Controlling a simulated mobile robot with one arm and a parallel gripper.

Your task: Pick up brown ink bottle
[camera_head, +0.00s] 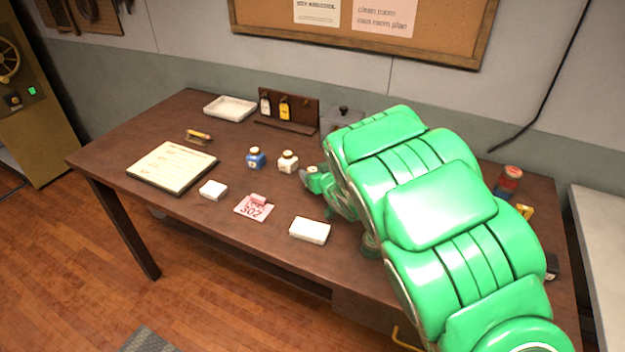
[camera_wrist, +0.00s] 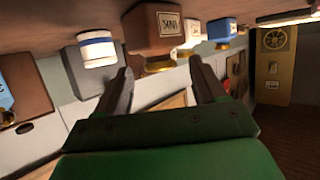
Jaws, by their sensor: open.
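The brown ink bottle (camera_wrist: 152,30) shows in the upside-down wrist view, with a pale label and a gold cap. It stands on the table just beyond my gripper (camera_wrist: 160,64), roughly between the lines of the two fingers. My gripper is open with nothing between its fingers, and I see no contact with the bottle. In the head view my green gripper (camera_head: 312,181) is low over the table, right of a whitish bottle with a brown cap (camera_head: 288,162). I cannot make out the brown bottle for certain there; my arm covers part of the table.
A blue ink bottle (camera_head: 256,158) stands close by on the left. A white container with a blue band (camera_wrist: 97,48) is on the other side. White boxes (camera_head: 310,230), a pink note (camera_head: 254,208) and a clipboard (camera_head: 172,167) lie in front and left. A bottle rack (camera_head: 301,113) stands behind.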

